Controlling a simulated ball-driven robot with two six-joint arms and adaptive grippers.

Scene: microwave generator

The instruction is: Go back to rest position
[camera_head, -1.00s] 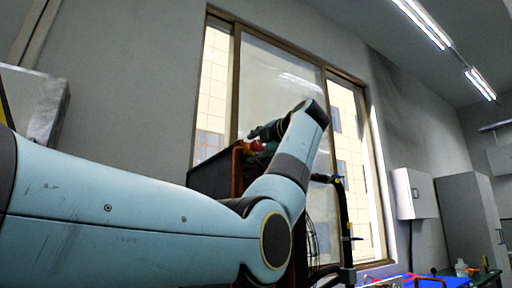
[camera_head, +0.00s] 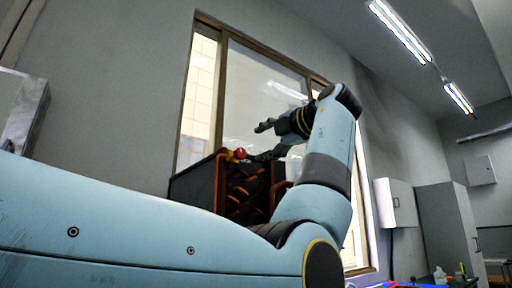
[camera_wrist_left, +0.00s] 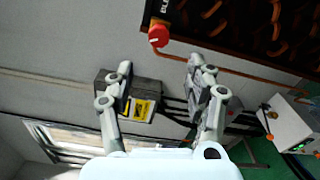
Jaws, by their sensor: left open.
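My left arm reaches in from the left across the head view and bends up beside the window. My left gripper (camera_head: 262,141) is at its end, with its fingers apart and nothing seen between them. In the wrist view its two fingers (camera_wrist_left: 158,66) are also spread and empty. A dark box with orange coil-like parts (camera_head: 243,192) stands just below and behind the gripper in the head view. A red button (camera_wrist_left: 158,36) on a yellow base sits at the box's edge in the wrist view, beyond the fingertips. My right gripper is not in view.
A wide framed window (camera_head: 262,85) is in the wall behind. Grey cabinets (camera_head: 446,230) stand at the right. In the wrist view, a white box (camera_wrist_left: 290,125) stands at the right on a green surface and a dark unit with a yellow label (camera_wrist_left: 140,108) lies beyond the fingers.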

